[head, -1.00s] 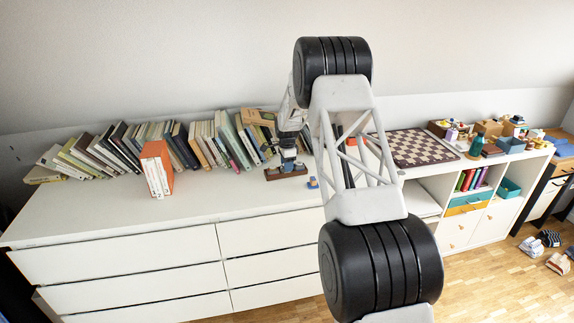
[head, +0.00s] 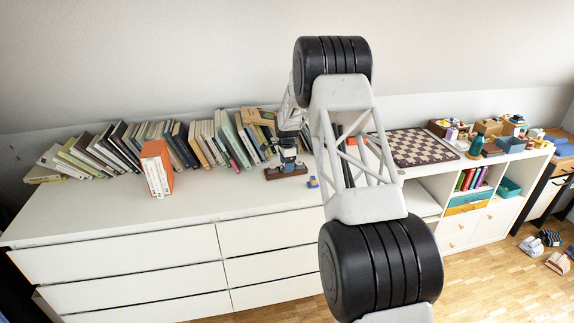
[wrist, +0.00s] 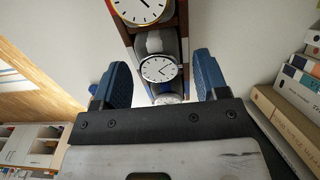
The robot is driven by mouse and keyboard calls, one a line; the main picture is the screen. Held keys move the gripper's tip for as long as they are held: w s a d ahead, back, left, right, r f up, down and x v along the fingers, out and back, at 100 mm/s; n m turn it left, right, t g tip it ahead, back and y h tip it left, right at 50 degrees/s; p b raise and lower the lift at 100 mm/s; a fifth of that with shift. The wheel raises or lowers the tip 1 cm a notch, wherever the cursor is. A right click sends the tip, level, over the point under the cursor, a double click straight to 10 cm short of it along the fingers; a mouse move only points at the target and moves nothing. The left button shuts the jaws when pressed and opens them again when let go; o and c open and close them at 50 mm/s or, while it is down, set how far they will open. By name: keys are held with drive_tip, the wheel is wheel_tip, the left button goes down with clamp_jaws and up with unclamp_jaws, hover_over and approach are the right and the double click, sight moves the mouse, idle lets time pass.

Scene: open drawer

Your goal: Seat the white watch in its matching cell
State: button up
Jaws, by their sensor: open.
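My gripper (wrist: 160,72) is open, with one blue finger on each side of a row of watches in the wrist view. Between the fingers is a white-dialled watch (wrist: 159,69) with a dark thin rim, on a grey cushion (wrist: 155,43). A gold-rimmed white-dialled watch (wrist: 141,8) lies farther up the row. Another pale round piece (wrist: 167,99) shows lower, partly hidden by the gripper's body. The brown wooden watch box (head: 286,172) stands on the white dresser, with my gripper (head: 288,158) just above it. I cannot tell which watch is the task's white one or which cell matches.
A small blue-and-yellow item (head: 312,182) lies right of the box. A row of leaning books (head: 205,145) stands behind and left, and an orange-sided book block (head: 157,168) stands forward of them. A chessboard (head: 415,147) lies to the right. The dresser's front left top is clear.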

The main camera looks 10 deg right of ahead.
wheel_tip(320, 180, up, 12)
idle(0.6)
drive_tip(key=shift+r, duration=0.15)
idle(0.5)
drive_tip(key=s+a+r+n, duration=0.25)
drive_tip(key=s+r, duration=0.45)
drive_tip(key=s, duration=0.4)
drive_tip(key=s+a+r+n+t, duration=0.1)
drive_tip(key=s+r+n, duration=0.2)
drive_tip(key=s+r, duration=0.7)
drive_tip(key=s+a+r+n, duration=0.25)
drive_tip(key=s+r, duration=0.25)
drive_tip(key=s, duration=0.8)
drive_tip(key=s+a+f+n, duration=0.1)
drive_tip(key=s+n, duration=0.3)
drive_tip(key=s, duration=1.5)
drive_tip(key=s+f+n+t, duration=0.1)
drive_tip(key=s+f+n, duration=0.2)
drive_tip(key=s, duration=1.6)
drive_tip(key=shift+s+a+f+n+t, duration=0.2)
drive_tip(key=shift+a+n+t, duration=0.15)
drive_tip(key=shift+n, duration=0.65)
